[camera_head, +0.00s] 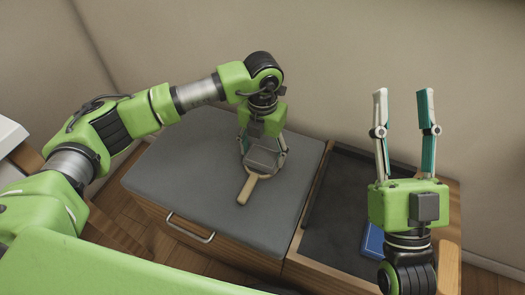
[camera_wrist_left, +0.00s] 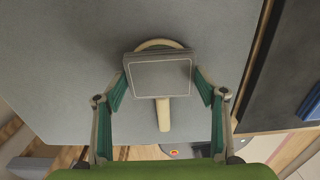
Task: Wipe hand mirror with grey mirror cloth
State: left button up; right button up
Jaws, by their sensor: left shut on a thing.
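The hand mirror lies on the grey cabinet top; its pale wooden handle (camera_head: 246,190) points toward the front. In the left wrist view its rim and handle (camera_wrist_left: 163,115) show around a grey square pad, the grey mirror cloth (camera_wrist_left: 160,76). The cloth covers most of the mirror's face; whether it touches the glass I cannot tell. My left gripper (camera_head: 262,156) points down over the mirror and is shut on the cloth (camera_head: 263,160), with a finger at each side. My right gripper (camera_head: 403,94) is raised at the right, fingers wide apart and empty.
The grey cabinet top (camera_head: 175,165) is clear around the mirror. To its right is a dark recessed tray (camera_head: 335,205) with a wooden rim and a blue item (camera_head: 373,240) in it, partly hidden by my right arm. A wall (camera_head: 330,70) stands behind.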

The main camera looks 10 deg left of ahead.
pick_arm(q)
jog(key=shift+a+f, duration=0.1)
jog(key=shift+a, duration=0.1)
pick_arm(e)
jog(key=shift+f, duration=0.1)
dwell(0.4)
pick_arm(q)
jog(key=shift+w+a, duration=0.1)
jog(key=shift+a, duration=0.25)
pick_arm(e)
jog(key=shift+w+f+g, duration=0.35)
jog(key=shift+f+g, duration=0.05)
jog(key=shift+f, duration=0.15)
pick_arm(q)
jog(key=shift+s+d, duration=0.25)
jog(key=shift+d, duration=0.9)
pick_arm(e)
jog(key=shift+r, duration=0.2)
pick_arm(q)
jog(key=shift+a, duration=0.1)
